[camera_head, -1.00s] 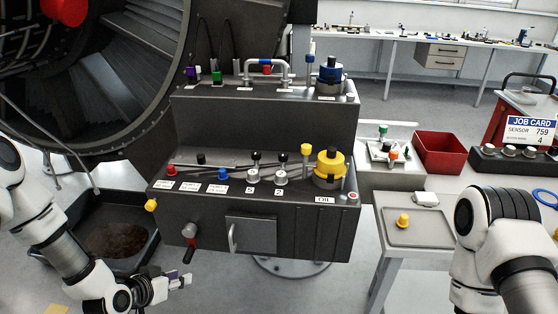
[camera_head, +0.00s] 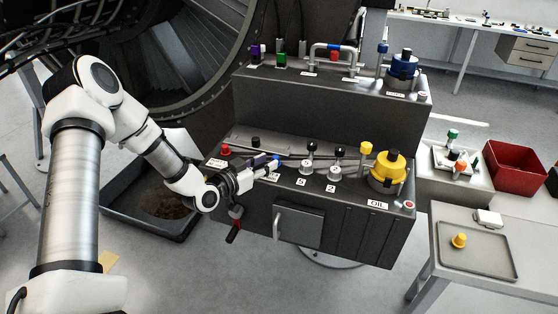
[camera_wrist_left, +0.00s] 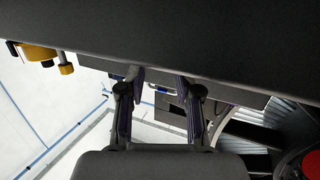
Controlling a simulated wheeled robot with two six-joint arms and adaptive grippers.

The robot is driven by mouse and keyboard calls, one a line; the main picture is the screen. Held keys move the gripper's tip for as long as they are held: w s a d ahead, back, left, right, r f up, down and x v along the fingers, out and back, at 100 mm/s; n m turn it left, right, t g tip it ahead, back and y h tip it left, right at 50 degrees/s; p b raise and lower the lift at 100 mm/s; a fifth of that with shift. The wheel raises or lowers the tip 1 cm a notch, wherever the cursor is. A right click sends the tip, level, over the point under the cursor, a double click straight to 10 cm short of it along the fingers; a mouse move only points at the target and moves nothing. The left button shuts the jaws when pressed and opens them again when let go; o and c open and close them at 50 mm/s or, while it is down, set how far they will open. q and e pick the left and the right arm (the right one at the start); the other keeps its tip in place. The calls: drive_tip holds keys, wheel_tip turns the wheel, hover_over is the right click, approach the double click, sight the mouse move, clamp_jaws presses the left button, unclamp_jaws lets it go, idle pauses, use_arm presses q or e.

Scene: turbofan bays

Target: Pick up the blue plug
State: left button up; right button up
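The blue plug (camera_head: 276,159) is on the lower ledge of the dark bay unit, between the red plug (camera_head: 225,149) and the black-topped levers. Only a small part of it shows beside my fingertips. My left gripper (camera_head: 266,167) reaches in from the left over the ledge, at the plug. In the left wrist view its two fingers (camera_wrist_left: 158,100) stand apart, so it is open; no plug can be made out clearly between them. Whether a finger touches the plug cannot be told. My right gripper is not in view.
Black-topped levers (camera_head: 310,160) and the yellow oil cap (camera_head: 388,172) stand right of the plug. A tray with a yellow plug (camera_head: 459,240) lies on the right table, near a red bin (camera_head: 516,166).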

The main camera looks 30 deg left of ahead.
sight(273, 159)
use_arm(q)
drive_tip(key=shift+w+d+r, duration=0.1)
drive_tip(key=shift+w+d, duration=0.05)
drive_tip(key=shift+w, duration=0.2)
drive_tip(key=x, duration=0.3)
drive_tip(key=p+x, duration=0.1)
drive_tip(key=shift+w+f, duration=0.25)
drive_tip(key=shift+f, duration=0.1)
drive_tip(key=shift+s+r, duration=0.15)
drive_tip(key=shift+s, duration=0.1)
drive_tip(key=c, duration=0.4)
drive_tip(key=shift+c, duration=0.8)
